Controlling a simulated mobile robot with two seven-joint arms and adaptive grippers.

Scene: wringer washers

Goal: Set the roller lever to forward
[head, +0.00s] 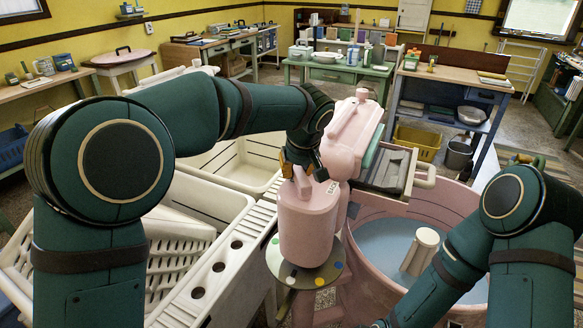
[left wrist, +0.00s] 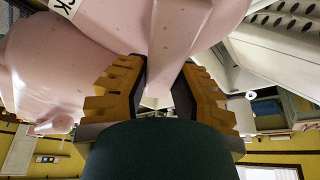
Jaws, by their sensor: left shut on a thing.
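The pink wringer head (head: 345,135) stands above a pink tub (head: 440,195), with a pink rounded housing (head: 308,222) below it. My left gripper (head: 303,172) is at the top of that housing. In the left wrist view its orange-padded fingers (left wrist: 160,95) stand on both sides of a tapered pink lever (left wrist: 178,50) and are shut on it. A white label (left wrist: 64,5) on the pink body is cut off; only its last letters show. The lever's set position cannot be read. My right arm shows at the lower right, its gripper out of view.
A round plate (head: 300,274) with coloured dots sits under the housing. The tub holds bluish water and a pale agitator (head: 420,250). White double sinks (head: 180,235) stand at left. A dark tray (head: 386,168) lies behind. Workbenches line the back.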

